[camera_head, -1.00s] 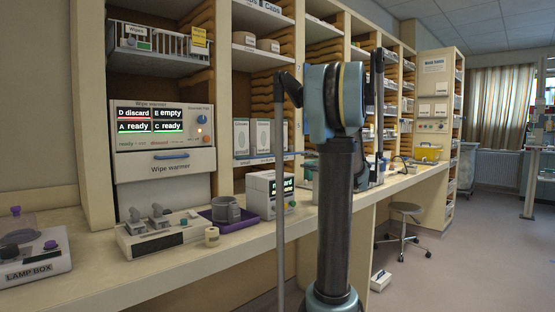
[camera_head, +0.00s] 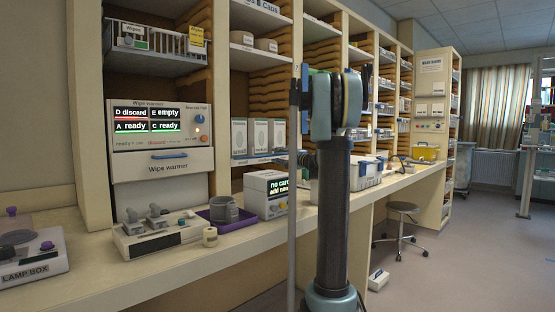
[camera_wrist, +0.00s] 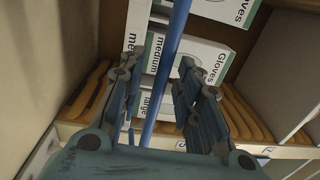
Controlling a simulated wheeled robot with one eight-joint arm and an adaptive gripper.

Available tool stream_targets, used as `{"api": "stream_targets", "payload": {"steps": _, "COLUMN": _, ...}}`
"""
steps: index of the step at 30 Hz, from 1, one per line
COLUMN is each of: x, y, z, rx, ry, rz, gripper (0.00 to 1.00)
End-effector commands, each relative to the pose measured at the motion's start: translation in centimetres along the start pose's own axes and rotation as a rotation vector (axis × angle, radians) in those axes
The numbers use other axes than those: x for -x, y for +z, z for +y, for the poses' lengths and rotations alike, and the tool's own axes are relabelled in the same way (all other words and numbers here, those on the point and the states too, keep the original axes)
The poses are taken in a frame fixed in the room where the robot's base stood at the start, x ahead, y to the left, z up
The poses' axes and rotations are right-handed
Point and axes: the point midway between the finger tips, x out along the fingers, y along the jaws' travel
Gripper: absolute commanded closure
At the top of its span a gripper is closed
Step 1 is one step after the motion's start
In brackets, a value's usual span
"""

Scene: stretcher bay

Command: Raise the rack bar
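The rack bar, a thin blue bar (camera_wrist: 166,70), runs steeply through the middle of the wrist view in front of the glove boxes. In the head view its blue line (camera_head: 262,157) crosses the lower front of the glove-box shelf. My gripper (camera_wrist: 158,68) has its two jointed fingers spread, one on each side of the bar. The bar passes between them, with visible gaps on both sides. I cannot tell how deep it sits between the fingers. In the head view my own arm hides the gripper and the bar's right end.
Glove boxes (camera_wrist: 190,58) marked medium and large stand just behind the bar. Wooden slatted racks (camera_wrist: 245,108) flank them. Below the shelf, the counter (camera_head: 190,262) holds a display box (camera_head: 268,207) and a purple tray (camera_head: 228,225). A stool (camera_head: 402,208) stands on the floor at right.

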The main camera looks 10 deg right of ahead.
Motion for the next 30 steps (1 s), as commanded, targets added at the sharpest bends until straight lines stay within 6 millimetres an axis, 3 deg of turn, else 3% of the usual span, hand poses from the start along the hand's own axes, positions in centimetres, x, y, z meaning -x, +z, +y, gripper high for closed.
{"api": "stream_targets", "payload": {"steps": 4, "x": -0.96, "y": 0.02, "z": 0.01, "rx": 0.0, "ry": 0.0, "rz": -0.001, "gripper": 0.69}}
{"api": "stream_targets", "payload": {"steps": 13, "x": -1.13, "y": -0.02, "z": 0.0, "rx": 0.0, "ry": 0.0, "rz": 0.0, "gripper": 0.69}}
{"api": "stream_targets", "payload": {"steps": 14, "x": -1.12, "y": -0.02, "z": 0.0, "rx": 0.0, "ry": 0.0, "rz": 0.0, "gripper": 0.71}}
{"api": "stream_targets", "payload": {"steps": 18, "x": -1.11, "y": -0.04, "z": 0.01, "rx": 0.0, "ry": 0.0, "rz": 0.0, "gripper": 1.0}}
{"api": "stream_targets", "payload": {"steps": 30, "x": -1.35, "y": 0.31, "z": -0.22, "rx": 0.001, "ry": 0.022, "rz": -0.004, "gripper": 1.0}}
